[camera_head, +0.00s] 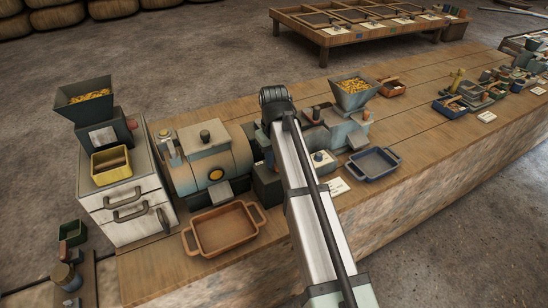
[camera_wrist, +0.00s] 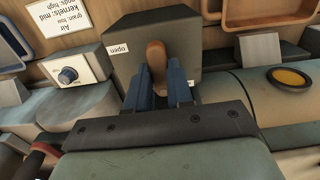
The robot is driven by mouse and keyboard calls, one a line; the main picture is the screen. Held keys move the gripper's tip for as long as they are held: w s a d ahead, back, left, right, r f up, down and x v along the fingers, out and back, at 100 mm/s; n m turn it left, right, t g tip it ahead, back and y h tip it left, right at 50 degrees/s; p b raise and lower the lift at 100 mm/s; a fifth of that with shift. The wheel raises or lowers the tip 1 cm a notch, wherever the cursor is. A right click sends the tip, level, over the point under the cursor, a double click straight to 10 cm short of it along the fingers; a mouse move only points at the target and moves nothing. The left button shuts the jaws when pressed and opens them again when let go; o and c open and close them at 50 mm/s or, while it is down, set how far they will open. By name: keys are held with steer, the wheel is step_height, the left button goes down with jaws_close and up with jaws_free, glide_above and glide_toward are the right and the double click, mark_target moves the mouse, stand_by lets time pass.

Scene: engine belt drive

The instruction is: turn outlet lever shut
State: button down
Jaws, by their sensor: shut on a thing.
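The outlet lever (camera_wrist: 156,53) is a brown, rounded handle standing on a dark grey box (camera_wrist: 190,32) in the wrist view. My gripper (camera_wrist: 159,82) has its two blue fingers closed on the lever from both sides. The lever's top shows between the fingers and its lower part is hidden. A white label reading "open" (camera_wrist: 119,49) is on the box left of the lever. Another small label, partly hidden, shows right of the fingers. In the head view the dark box (camera_head: 266,184) sits beside the large drum, and my arm hides the lever and the fingers.
A grey-green drum machine (camera_head: 212,160) stands left of my arm, with an orange tray (camera_head: 224,230) in front. A blue tray (camera_head: 373,163) and a hopper of yellow kernels (camera_head: 354,93) lie to the right. A knob box (camera_wrist: 75,76) is close left of the fingers in the wrist view.

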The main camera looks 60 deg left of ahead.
steer(key=c, duration=1)
jaws_free()
steer(key=shift+r, duration=0.1)
step_height(320, 180, up, 14)
steer(key=shift+f, duration=0.2)
